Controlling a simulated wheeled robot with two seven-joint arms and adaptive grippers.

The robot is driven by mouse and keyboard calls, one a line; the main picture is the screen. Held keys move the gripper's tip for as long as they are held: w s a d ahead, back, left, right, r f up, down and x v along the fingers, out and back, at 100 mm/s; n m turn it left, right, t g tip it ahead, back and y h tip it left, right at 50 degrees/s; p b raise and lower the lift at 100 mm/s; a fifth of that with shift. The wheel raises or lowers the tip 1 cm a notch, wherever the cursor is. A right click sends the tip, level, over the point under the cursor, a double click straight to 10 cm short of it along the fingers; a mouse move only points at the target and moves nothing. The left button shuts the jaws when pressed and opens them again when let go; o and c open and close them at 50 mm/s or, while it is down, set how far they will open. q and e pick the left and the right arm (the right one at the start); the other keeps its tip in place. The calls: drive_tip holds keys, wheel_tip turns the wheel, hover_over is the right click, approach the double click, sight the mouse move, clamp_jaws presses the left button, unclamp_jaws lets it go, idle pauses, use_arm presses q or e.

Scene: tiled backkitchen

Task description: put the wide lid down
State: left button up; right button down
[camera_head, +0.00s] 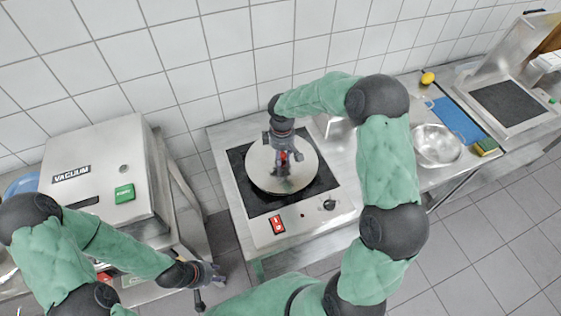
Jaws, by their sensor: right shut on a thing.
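The wide lid (264,171) is a round, pale metal disc over the black hob plate (257,204) in the middle of the camera_head view. My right gripper (285,172) comes down from above and is shut on the lid near its middle; the fingers hide the grip point. The lid looks about level. I cannot tell whether it touches anything below or hangs just above it. My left gripper (209,287) is low at the bottom, left of the hob unit, with its fingers apart and empty.
A vacuum machine (105,175) stands at the left. Right of the hob are a steel bowl (437,145), a blue board (458,120), a sponge (486,146), a yellow lemon (428,78) and an open-lidded appliance (505,103). A tiled wall (220,50) closes off the back.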

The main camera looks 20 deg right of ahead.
wheel_tip(320, 180, down, 4)
drive_tip(key=shift+w+a+r+b, duration=0.15)
drive_tip(key=shift+b, duration=0.25)
drive_tip(key=shift+r, duration=0.1)
drive_tip(key=c, duration=1.3)
unclamp_jaws()
drive_tip(key=shift+f, duration=0.25)
drive_tip(key=shift+c, duration=0.2)
drive_tip(key=o, duration=0.4)
drive_tip(key=shift+r, duration=0.1)
